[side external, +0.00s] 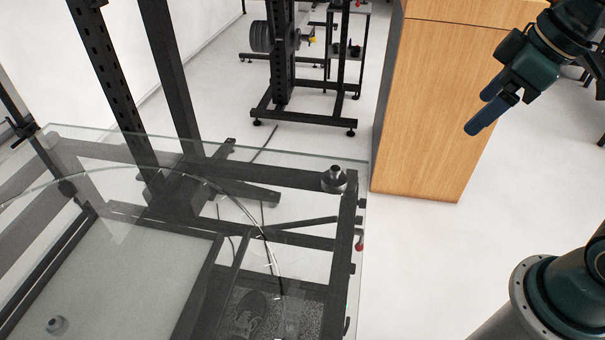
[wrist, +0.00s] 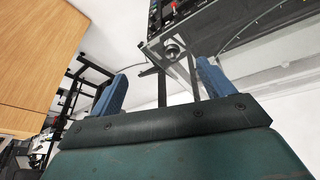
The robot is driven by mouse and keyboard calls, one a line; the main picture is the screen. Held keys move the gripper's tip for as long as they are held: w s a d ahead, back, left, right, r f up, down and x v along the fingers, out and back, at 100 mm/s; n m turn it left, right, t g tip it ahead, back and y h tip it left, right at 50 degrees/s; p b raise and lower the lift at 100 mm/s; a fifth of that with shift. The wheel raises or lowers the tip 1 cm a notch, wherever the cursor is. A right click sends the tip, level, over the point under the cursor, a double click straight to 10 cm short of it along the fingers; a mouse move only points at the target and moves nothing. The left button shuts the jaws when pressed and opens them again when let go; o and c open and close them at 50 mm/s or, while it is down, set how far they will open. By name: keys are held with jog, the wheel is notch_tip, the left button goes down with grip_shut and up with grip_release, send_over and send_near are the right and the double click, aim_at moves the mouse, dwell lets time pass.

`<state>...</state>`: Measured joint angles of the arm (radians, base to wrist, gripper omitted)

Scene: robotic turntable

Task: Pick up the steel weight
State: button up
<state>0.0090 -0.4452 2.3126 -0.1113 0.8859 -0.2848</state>
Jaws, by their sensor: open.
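The steel weight (side external: 334,180) is a small grey metal cylinder with a narrower dark neck on top. It stands upright near the far right corner of the glass tabletop (side external: 290,158) in the side view. In the wrist view the steel weight (wrist: 174,51) shows small, between and beyond the fingers. My gripper (side external: 478,112) is at the upper right of the side view, well apart from the weight and to its right. Its two blue fingers are spread with nothing between them, as the wrist view (wrist: 162,69) also shows.
A tall wooden cabinet (side external: 440,110) stands behind, between the table corner and my gripper in the picture. A black rack with weight plates (side external: 261,37) is at the back. Dark frame posts (side external: 170,75) rise at the table's left. A small round metal object (side external: 57,325) shows at lower left.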

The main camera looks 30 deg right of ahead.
jog(key=w+a+f+n+g+y, duration=0.1)
jog(key=w+f+n, duration=0.15)
jog(key=w, duration=0.35)
jog(key=w+a+f+n+g, duration=0.1)
jog(key=w+a+n, duration=0.1)
jog(key=w+n, duration=0.3)
jog(key=n+g+y, duration=0.2)
jog(key=n, duration=0.3)
send_near(336, 168)
jog(key=r, duration=0.2)
jog(key=shift+s+d+f, duration=0.15)
jog(key=shift+f, duration=0.1)
jog(key=x, duration=0.8)
jog(key=shift+f, duration=0.25)
jog(key=shift+x, duration=2.6)
